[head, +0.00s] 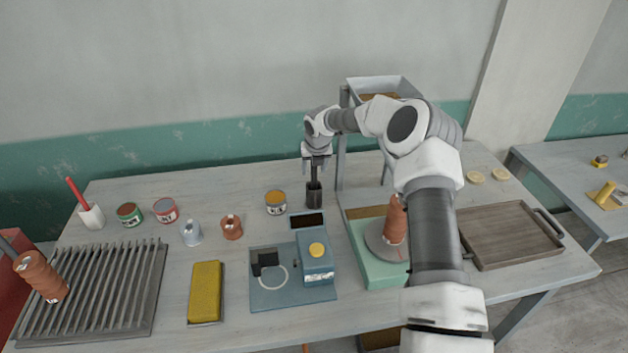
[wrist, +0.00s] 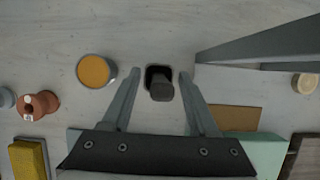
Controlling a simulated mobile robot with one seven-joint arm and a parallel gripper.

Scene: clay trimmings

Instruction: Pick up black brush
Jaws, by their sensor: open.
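The black brush (head: 315,172) stands upright in a small dark cup (head: 314,197) near the back middle of the table. In the wrist view the brush (wrist: 161,90) shows end-on, rising out of the cup's dark opening. My gripper (head: 317,163) is above the cup, pointing down over the brush's upper part. In the wrist view the fingers of my gripper (wrist: 157,76) are spread, one on each side of the brush, with gaps visible. The brush's lower end is hidden inside the cup.
A tin with an orange top (head: 276,203) stands left of the cup. A grey-blue stand (head: 342,150) rises close on the right. A blue device (head: 315,262) lies in front, and a green block (head: 372,260) is at front right. Bare table lies behind the tins.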

